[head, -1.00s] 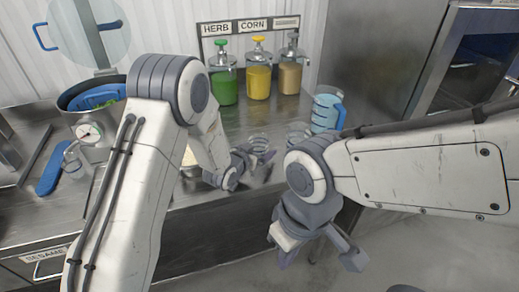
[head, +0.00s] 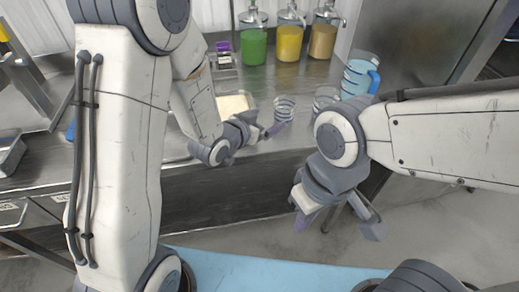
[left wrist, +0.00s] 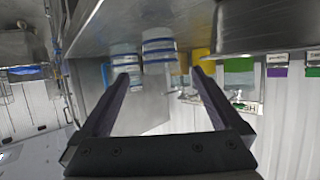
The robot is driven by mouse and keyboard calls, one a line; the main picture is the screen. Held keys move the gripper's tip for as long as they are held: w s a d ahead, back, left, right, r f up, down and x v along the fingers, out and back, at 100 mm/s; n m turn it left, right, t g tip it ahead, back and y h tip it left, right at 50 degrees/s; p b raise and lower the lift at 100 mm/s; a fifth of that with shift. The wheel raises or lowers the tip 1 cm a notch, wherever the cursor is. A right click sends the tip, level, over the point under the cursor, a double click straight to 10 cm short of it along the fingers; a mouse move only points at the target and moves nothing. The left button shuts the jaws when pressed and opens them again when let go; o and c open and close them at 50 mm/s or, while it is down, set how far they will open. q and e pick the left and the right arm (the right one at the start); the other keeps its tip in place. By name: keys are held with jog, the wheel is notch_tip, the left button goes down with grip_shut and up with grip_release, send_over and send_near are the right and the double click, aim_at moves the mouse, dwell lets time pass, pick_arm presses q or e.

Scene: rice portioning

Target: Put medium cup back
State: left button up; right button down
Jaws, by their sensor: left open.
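A clear ringed cup (head: 285,108) stands upright on the steel counter, with a second clear cup (head: 325,98) to its right. Neither size can be told for sure. My left gripper (head: 268,131) is open and empty, just in front and left of the first cup, apart from it. In the left wrist view, its spread fingers (left wrist: 161,76) have a blue-banded clear cup (left wrist: 158,46) beyond them, nothing held between. Another blue-banded vessel (left wrist: 125,58) shows beside it. My right gripper (head: 337,215) is open and empty in front of the counter, over the floor.
A blue-handled pitcher (head: 358,77) stands right of the cups. Green (head: 253,45), yellow (head: 289,42) and brown (head: 323,40) dispensers line the back. A pale-filled container (head: 234,104) sits behind my left wrist. A steel cabinet stands at the right.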

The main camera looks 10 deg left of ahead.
pick_arm(q)
jog(key=shift+s+d+g, duration=0.3)
jog(key=shift+s+g, duration=0.05)
jog(key=shift+g, duration=0.05)
jog(key=s+r+m+g+y, duration=0.1)
jog(key=s+g, duration=0.4)
jog(key=s, duration=0.9)
jog(key=s+r+g+y, duration=0.3)
jog(key=s+g, duration=0.3)
jog(key=s, duration=0.9)
jog(key=shift+s+a+r+m+y, duration=0.2)
jog(key=shift+m+y, duration=0.2)
jog(key=shift+y, duration=0.2)
